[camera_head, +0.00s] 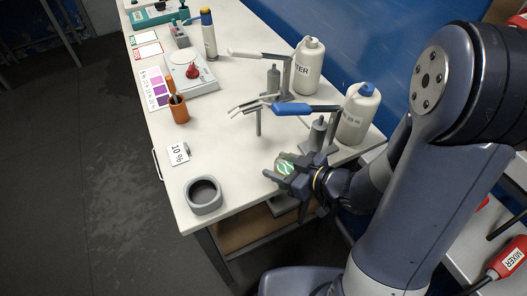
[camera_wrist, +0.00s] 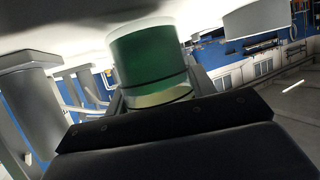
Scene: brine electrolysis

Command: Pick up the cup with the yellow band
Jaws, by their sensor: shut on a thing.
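My gripper (camera_head: 285,172) is at the front right edge of the white table, with its jaws closed around a small green cup (camera_head: 284,167). In the wrist view the cup (camera_wrist: 150,62) is green, with a pale yellowish strip (camera_wrist: 158,94) at its lower end in the picture and a thin dark line beside it. I cannot tell for sure that this strip is the yellow band. Dark gripper parts hide some of the cup. I cannot tell whether it touches the table.
A blue-handled dispenser stand (camera_head: 306,109) and a blue-capped bottle (camera_head: 357,115) stand just behind my gripper. A grey round holder (camera_head: 203,194) is at the front left, near a "10 %" card (camera_head: 177,154). The tabletop between the holder and my gripper is clear.

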